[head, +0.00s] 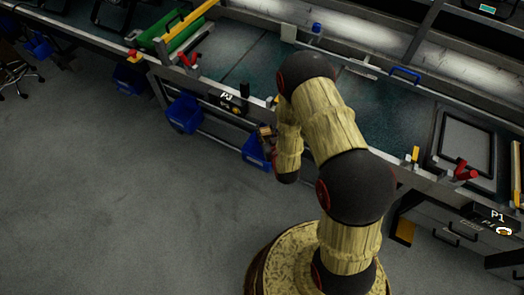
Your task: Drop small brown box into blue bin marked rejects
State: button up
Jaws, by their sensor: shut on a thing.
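The small brown box (264,131) shows as a tiny tan shape at the end of my arm, left of the wrist. My gripper (270,138) is small and dark here, partly hidden by my own arm, and is shut on the box. A blue bin (255,152) hangs at the bench's front edge, just below the box in the picture. My arm covers part of this bin. I cannot read a rejects mark on it, and I cannot tell how high the box is above its rim.
More blue bins hang along the bench front to the left, one nearby (184,114) and another farther off (130,78). The grey floor (120,200) at left is clear.

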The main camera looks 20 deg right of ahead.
aim_at(267, 138)
jog(key=shift+f+b, duration=0.75)
jog(key=shift+f, duration=0.75)
jog(key=o, duration=1.2)
jog(key=shift+o, duration=0.2)
jog(key=v, duration=1.2)
